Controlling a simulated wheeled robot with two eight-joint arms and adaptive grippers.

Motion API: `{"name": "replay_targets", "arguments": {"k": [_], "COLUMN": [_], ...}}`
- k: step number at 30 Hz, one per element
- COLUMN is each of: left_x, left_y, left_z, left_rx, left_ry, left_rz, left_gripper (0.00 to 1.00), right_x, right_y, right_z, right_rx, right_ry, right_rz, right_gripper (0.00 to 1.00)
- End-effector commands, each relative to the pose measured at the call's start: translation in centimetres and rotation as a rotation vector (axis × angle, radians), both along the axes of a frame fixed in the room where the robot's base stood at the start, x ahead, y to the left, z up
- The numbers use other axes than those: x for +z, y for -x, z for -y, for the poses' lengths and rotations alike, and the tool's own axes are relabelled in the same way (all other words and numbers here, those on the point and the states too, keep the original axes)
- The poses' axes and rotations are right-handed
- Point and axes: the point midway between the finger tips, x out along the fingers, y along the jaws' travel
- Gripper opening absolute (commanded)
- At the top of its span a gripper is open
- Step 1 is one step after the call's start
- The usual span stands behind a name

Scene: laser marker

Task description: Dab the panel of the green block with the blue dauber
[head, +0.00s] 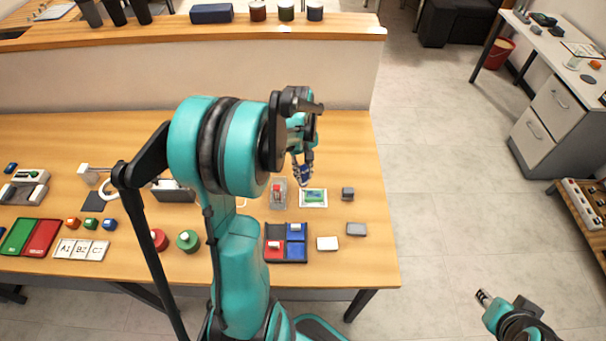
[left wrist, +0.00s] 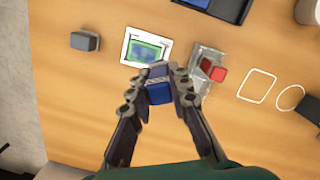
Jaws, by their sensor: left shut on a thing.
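My left gripper (head: 303,172) is shut on the blue dauber (left wrist: 158,92), which also shows between the fingers in the head view (head: 306,176). The green block (left wrist: 147,51) lies in a white square frame (left wrist: 127,46) on the table, just beyond the dauber in the left wrist view. In the head view the green block (head: 314,196) is just below and right of the fingertips. The dauber looks apart from the block, but its height above it is hard to judge. My right gripper (head: 484,297) is at the lower right, away from the table, small and unclear.
A clear holder (left wrist: 200,88) with a red dauber (left wrist: 213,70) stands right beside the gripper in the wrist view. The table (head: 350,150) is clear behind.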

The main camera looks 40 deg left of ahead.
Motion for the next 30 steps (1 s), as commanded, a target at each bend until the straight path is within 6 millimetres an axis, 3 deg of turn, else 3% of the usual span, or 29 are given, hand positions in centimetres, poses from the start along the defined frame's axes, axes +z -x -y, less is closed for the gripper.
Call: {"name": "replay_targets", "arguments": {"k": [8, 30], "left_x": [2.3, 2.3], "left_y": [-0.3, -0.3], "left_z": [-0.1, -0.1], "left_rx": [-0.005, -0.005], "left_ry": [0.0, 0.0], "left_rz": [0.0, 0.001], "left_gripper": [0.0, 0.0], "right_x": [1.7, 1.7], "right_y": [0.0, 0.0], "right_z": [0.0, 0.0], "right_rx": [0.0, 0.0], "right_ry": [0.0, 0.0], "right_rz": [0.0, 0.0], "right_gripper": [0.32, 0.32]}}
